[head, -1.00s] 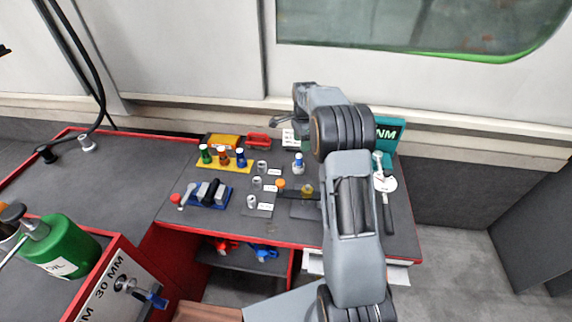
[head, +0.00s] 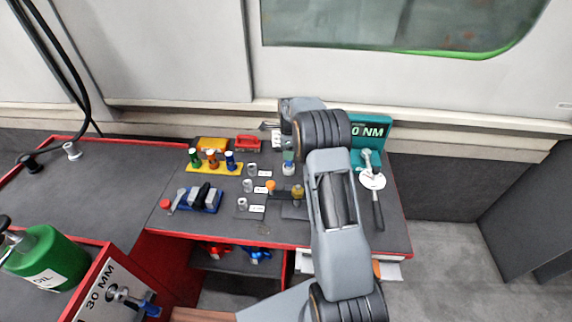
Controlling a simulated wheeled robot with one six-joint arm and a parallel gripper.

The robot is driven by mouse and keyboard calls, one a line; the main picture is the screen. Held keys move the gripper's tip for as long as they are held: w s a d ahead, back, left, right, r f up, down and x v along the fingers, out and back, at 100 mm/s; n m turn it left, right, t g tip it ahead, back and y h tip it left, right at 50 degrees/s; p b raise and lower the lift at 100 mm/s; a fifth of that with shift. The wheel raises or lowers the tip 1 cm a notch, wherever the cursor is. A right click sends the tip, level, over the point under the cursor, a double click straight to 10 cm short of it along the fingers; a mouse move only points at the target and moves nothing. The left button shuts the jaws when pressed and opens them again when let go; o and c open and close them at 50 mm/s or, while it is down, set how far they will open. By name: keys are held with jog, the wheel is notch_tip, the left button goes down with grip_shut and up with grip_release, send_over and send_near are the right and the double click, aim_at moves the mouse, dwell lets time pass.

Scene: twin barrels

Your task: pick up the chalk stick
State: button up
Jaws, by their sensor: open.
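I cannot make out a chalk stick for certain; it may be too small to tell or hidden behind my arm. My gripper (head: 268,126) is at the far end of my arm, pointing left over the back of the red-edged workbench (head: 285,233). Its jaws are open, small in view and partly hidden by the wrist, with nothing seen between them. A small white bottle (head: 288,169) stands on the bench below the wrist in the picture.
A yellow rack (head: 208,168) holds coloured bottles, with a blue tray (head: 200,207) in front. Grey cylinders stand beside labels mid-bench. A teal stand (head: 377,130) with a dial tool (head: 372,181) is right of my arm. A green canister (head: 45,258) sits at left.

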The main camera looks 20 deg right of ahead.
aim_at(289, 163)
jog(key=shift+s+f+p, duration=0.2)
jog(key=shift+f+p, duration=0.2)
jog(key=shift+f, duration=2.4)
grip_shut()
